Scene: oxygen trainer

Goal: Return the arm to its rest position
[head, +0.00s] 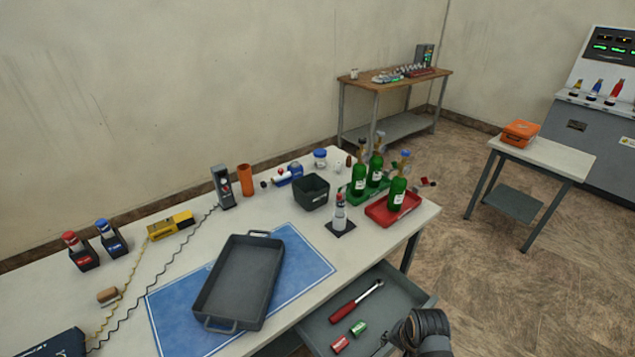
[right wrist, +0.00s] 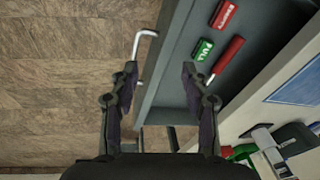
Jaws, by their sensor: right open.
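My right gripper (right wrist: 160,72) is open and empty in the right wrist view, its two fingers apart beside the edge of the open drawer (right wrist: 178,45). In the head view, my dark right wrist (head: 425,332) is at the bottom, near the front corner of the drawer (head: 412,290). The fingertips are hard to make out there. A pale bent bar (right wrist: 142,42) sticks out at the drawer's edge, ahead of the fingers and touching neither as far as I can see. My left gripper is in neither view.
The drawer holds a red-handled wrench (head: 357,301), a red tag (head: 340,344) and a green tag (head: 358,328). Above it, the bench carries a grey tray (head: 240,282), green cylinders (head: 397,190) and a red tray (head: 378,214). Floor right of the bench is clear up to a small table (head: 550,157).

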